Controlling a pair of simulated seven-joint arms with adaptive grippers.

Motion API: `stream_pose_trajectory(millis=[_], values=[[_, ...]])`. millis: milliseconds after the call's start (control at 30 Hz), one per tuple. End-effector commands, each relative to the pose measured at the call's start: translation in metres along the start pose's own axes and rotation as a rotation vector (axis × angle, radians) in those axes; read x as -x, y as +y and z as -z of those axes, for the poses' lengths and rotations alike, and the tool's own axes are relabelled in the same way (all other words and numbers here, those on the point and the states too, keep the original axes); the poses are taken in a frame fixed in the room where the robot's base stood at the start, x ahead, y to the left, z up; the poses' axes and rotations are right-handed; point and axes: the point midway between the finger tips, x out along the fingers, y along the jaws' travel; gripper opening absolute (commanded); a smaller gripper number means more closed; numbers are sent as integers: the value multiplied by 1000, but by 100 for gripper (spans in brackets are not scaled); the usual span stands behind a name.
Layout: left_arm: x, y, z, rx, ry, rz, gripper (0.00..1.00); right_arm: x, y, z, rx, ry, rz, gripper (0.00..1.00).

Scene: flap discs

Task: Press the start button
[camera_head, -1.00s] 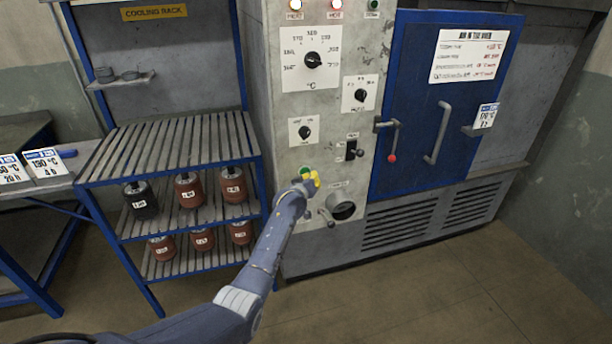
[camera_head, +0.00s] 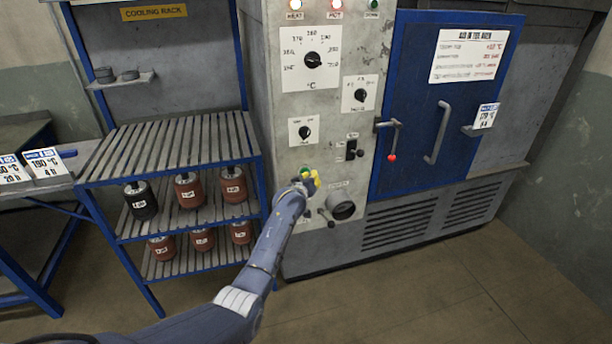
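The green start button (camera_head: 304,171) is on the lower left of the grey control panel (camera_head: 317,110), partly hidden by my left gripper. My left gripper (camera_head: 314,179), with yellow fingertips, is right at the button, at its lower right. I cannot tell if it touches the button or if the fingers are open or shut. The arm comes in from the bottom left. My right gripper is not in view.
A blue oven door (camera_head: 415,135) with a handle and a red-knobbed lever (camera_head: 392,157) is to the right. Dials and a black switch (camera_head: 354,150) are above my gripper. A cooling rack (camera_head: 180,150) with several canisters stands left. The floor in front is clear.

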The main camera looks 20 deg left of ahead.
Motion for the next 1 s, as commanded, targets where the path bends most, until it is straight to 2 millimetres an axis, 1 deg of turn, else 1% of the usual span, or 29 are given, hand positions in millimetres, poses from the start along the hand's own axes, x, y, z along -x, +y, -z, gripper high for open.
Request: stream_pose_trajectory(millis=[267, 800, 1000], values=[[2, 1, -3, 0, -2, 0, 0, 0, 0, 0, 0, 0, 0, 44], [38, 20, -23, 0, -4, 0, 0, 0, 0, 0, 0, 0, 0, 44], [46, 24, -28, -1, -5, 1, 0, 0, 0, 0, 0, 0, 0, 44]])
